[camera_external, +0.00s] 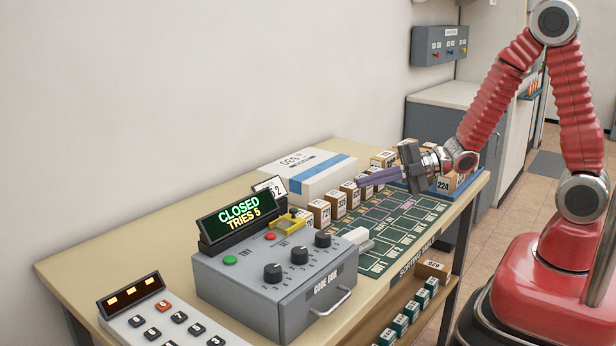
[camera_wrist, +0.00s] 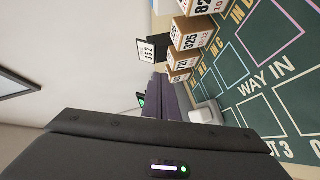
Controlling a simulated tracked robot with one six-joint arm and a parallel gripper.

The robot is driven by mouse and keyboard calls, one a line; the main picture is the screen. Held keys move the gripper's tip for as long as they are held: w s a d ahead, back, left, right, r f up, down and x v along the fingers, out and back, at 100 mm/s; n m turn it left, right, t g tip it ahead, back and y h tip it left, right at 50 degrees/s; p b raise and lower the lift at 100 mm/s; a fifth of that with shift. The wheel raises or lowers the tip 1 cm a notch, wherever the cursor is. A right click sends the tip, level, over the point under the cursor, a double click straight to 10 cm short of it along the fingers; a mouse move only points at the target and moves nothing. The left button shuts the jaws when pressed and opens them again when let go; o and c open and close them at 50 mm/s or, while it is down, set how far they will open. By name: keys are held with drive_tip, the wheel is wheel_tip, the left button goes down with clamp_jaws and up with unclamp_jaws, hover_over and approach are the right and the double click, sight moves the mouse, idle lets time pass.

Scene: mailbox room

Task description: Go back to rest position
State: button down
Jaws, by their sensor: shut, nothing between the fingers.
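My gripper (camera_external: 360,182) is shut and empty. It points left over the back part of the table (camera_external: 110,240), above the green sorting mat (camera_external: 398,232) and close to a row of numbered boxes (camera_external: 338,204). In the wrist view the dark fingers of my gripper (camera_wrist: 165,107) run together, with the numbered boxes (camera_wrist: 188,42) and the mat (camera_wrist: 262,75) to their right. I cannot tell whether the fingers touch any box. My arm is bent, with its elbow high at the upper right.
A grey code box (camera_external: 275,280) with knobs, a lit "CLOSED TRIES 5" display (camera_external: 240,216) and a keypad (camera_external: 165,325) stand at the table's front. A white and blue parcel (camera_external: 305,176) lies behind the boxes. A blue tray (camera_external: 448,191) holds boxes. Open air lies above the table.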

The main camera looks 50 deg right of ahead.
drive_tip(key=s+d+r+m+h, duration=0.1)
drive_tip(key=d+r+m+h, duration=0.4)
drive_tip(key=d, duration=0.3)
drive_tip(key=s+d+r+m+h, duration=0.1)
drive_tip(key=d+r+m+h, duration=0.1)
drive_tip(key=d+m+h, duration=0.4)
drive_tip(key=s+d+r+m+g, duration=0.1)
drive_tip(key=s+m+g, duration=0.1)
drive_tip(key=s+m, duration=0.4)
drive_tip(key=s+d+r+m+g+y, duration=0.1)
drive_tip(key=s+m, duration=0.4)
drive_tip(key=s, duration=0.9)
drive_tip(key=d+r+g, duration=0.1)
drive_tip(key=g, duration=0.1)
drive_tip(key=shift+r+m+g, duration=0.3)
drive_tip(key=shift+m, duration=0.1)
